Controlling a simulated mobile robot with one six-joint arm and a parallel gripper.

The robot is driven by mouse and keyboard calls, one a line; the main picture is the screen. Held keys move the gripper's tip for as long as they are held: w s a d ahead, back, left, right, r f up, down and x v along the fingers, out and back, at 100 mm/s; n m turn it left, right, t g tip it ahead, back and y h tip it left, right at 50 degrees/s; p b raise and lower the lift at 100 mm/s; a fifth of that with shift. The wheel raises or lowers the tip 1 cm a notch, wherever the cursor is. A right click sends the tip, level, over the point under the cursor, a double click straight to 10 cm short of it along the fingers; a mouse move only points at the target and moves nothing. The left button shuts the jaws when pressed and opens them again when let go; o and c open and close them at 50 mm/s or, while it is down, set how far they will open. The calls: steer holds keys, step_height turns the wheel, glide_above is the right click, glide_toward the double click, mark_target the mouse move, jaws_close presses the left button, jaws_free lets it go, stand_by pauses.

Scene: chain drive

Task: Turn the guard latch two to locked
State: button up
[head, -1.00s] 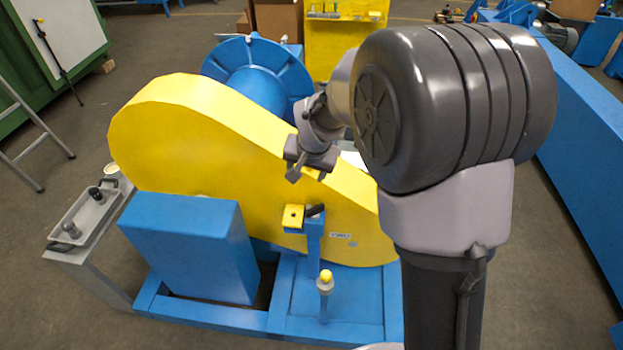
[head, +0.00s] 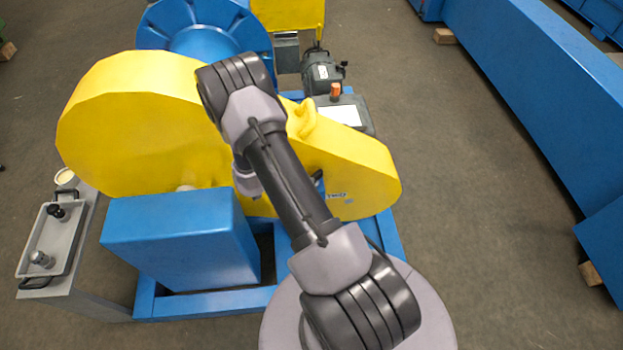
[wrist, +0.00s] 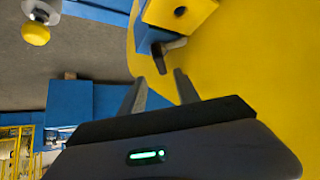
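The yellow guard (head: 140,125) stands over the blue machine base. In the wrist view a latch shows at the top: a dark handle (wrist: 160,58) beside a yellow block (wrist: 190,8) with a dark hole, on a blue bracket (wrist: 148,36). I cannot tell from a marking whether it is latch two. My gripper (wrist: 159,78) is open, with its two fingers apart and nothing between them. The handle's end lies just beyond the fingertips, about in line with the gap; contact cannot be told. In the head view my arm hides the gripper and most of the latch.
A yellow-capped post (wrist: 36,32) is at the upper left of the wrist view. A blue box (head: 180,240) stands in front of the guard. A grey tray (head: 52,240) is on a side stand at left. A long blue beam (head: 530,100) is at right, with clear floor before it.

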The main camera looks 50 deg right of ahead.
steer(key=b+x, duration=0.2)
steer(key=x, duration=0.5)
steer(key=shift+w+d+f, duration=0.1)
steer(key=shift+d+f, duration=0.2)
steer(key=shift+d, duration=0.05)
jaws_close()
